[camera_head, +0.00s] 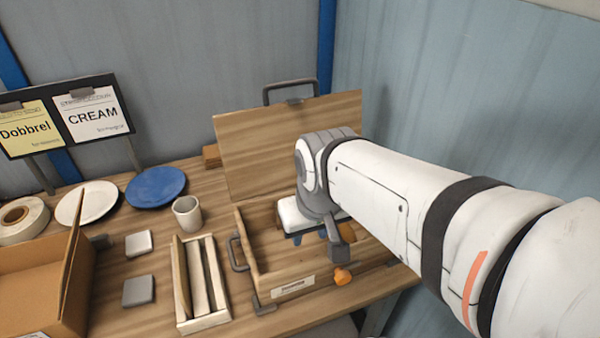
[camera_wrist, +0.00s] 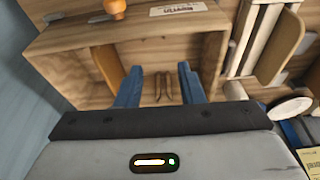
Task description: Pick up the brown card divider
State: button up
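My gripper (camera_wrist: 160,74) points down into the open wooden box with its two blue fingers apart. In the head view, my gripper (camera_head: 311,238) is over the right part of the wooden box (camera_head: 247,240), partly hidden by the wrist. Two thin brown upright pieces (camera_wrist: 162,88) show between and beyond the fingers in the wrist view; I cannot tell if they are the brown card divider. A tan, round-cornered panel (camera_wrist: 280,48) stands at the right of the wrist view, apart from the fingers; it may be card too. No contact with the fingers is visible.
The box lid (camera_head: 265,145) stands open behind. A slatted tray (camera_head: 205,322), mug (camera_head: 187,214), blue plate (camera_head: 156,187), white plate (camera_head: 87,203) and cardboard box (camera_head: 30,300) lie left. An orange knob (camera_head: 342,276) is in front. Walls close the back and right.

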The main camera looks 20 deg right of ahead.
aim_at(348, 234)
jog(key=w+d+f+g, duration=0.1)
jog(key=w+d, duration=0.3)
jog(key=w+d+f+g+p, duration=0.1)
jog(key=w+d+f, duration=0.1)
jog(key=w+d, duration=0.1)
jog(key=w+d+f+g, duration=0.1)
jog(key=w+d+f, duration=0.1)
jog(key=w+d, duration=0.2)
jog(key=shift+w+d+p, duration=0.3)
jog(key=shift+d+p, duration=0.05)
jog(key=shift+d, duration=0.1)
jog(key=shift+w+d+f, duration=0.1)
jog(key=shift+d+f, duration=0.15)
jog(key=shift+f, duration=0.45)
notch_tip(348, 234, down, 7)
jog(key=shift+r+p, duration=0.1)
jog(key=shift+p, duration=0.45)
jog(key=shift+c, duration=0.3)
grip_shut()
